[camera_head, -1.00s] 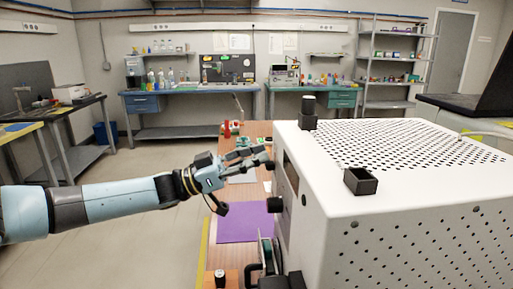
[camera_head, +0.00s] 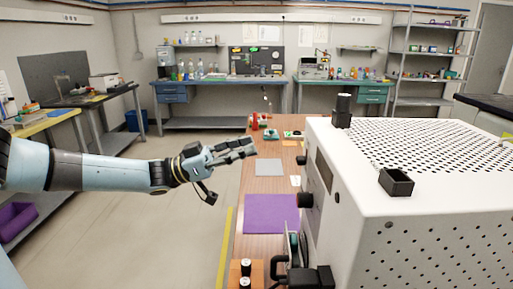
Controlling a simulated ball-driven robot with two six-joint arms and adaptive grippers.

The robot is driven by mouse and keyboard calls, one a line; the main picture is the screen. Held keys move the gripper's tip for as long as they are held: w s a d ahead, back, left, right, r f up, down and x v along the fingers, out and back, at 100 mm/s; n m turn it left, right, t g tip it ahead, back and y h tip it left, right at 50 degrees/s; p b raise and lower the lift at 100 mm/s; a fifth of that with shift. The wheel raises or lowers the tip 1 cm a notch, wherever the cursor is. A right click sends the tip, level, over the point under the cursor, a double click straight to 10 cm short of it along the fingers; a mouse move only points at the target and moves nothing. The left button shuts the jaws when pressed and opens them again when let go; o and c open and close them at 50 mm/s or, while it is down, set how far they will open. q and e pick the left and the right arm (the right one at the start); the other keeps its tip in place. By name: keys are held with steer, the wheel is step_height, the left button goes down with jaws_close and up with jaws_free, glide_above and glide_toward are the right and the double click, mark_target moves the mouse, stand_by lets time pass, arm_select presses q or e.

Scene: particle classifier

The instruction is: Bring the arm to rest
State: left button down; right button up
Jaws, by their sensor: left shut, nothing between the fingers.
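My left arm comes in from the left edge, stretched out in pale blue and black. My left gripper (camera_head: 246,148) is shut and empty, above the wooden table (camera_head: 270,181) and left of the white machine. The white machine (camera_head: 365,175), a box with a perforated top, fills the right side. A gap shows between the gripper and the machine's front. My right gripper is not in view.
A purple mat (camera_head: 270,214) and a grey mat (camera_head: 268,167) lie on the table. A small black open box (camera_head: 396,182) and a black cylinder (camera_head: 343,107) stand on the machine. Two small vials stand in a wooden block (camera_head: 240,271). Floor left of the table is clear.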

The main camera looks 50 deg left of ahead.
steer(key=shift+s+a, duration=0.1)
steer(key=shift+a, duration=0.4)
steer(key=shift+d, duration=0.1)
